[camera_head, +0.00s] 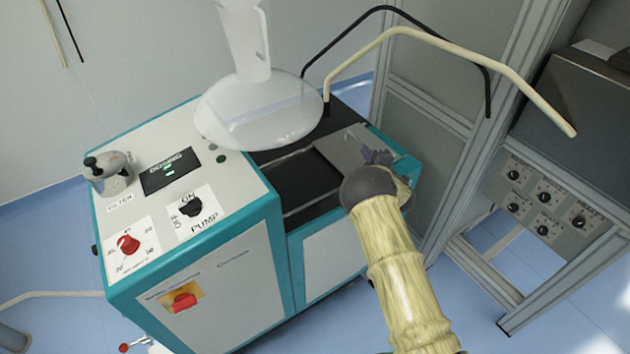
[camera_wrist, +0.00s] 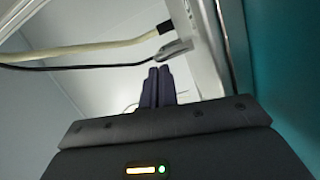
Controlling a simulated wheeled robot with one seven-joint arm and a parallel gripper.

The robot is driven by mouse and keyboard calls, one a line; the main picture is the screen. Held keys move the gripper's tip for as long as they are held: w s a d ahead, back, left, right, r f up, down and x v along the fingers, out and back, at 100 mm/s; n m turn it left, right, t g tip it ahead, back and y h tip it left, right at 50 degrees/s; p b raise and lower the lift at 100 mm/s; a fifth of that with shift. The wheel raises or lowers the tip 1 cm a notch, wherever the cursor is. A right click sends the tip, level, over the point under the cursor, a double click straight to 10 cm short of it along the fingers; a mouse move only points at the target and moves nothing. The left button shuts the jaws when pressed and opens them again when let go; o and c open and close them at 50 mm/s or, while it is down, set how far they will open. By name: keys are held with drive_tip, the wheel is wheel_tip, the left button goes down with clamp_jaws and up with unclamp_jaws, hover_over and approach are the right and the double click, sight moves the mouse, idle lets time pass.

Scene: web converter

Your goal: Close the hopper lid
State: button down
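A flat grey metal plate (camera_head: 338,150), which looks like the hopper lid, is at the right end of the machine's dark top. My arm and gripper partly cover its right side, so I cannot tell its exact tilt. My gripper (camera_head: 378,157) is at the plate's right edge, near the machine's teal corner. Whether it touches the plate is not clear. In the wrist view the two dark fingers of my gripper (camera_wrist: 157,75) lie side by side with no clear gap and nothing visible between them. The plate cannot be made out for certain in the wrist view.
The white and teal machine (camera_head: 215,285) has a control panel with a red knob (camera_head: 128,243). A clear round vessel (camera_head: 262,110) stands on its top. Cream (camera_head: 470,55) and black (camera_head: 425,32) hoses arch behind my gripper. A metal frame with a knob panel (camera_head: 545,200) stands right.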

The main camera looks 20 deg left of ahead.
drive_tip(key=shift+r, duration=0.1)
drive_tip(key=s, duration=0.1)
drive_tip(key=s+a, duration=0.1)
drive_tip(key=s, duration=0.3)
drive_tip(key=shift+a+r, duration=0.3)
drive_tip(key=v, duration=0.8)
drive_tip(key=shift+w+d, duration=0.15)
drive_tip(key=shift+d, duration=0.15)
drive_tip(key=shift+a, duration=0.1)
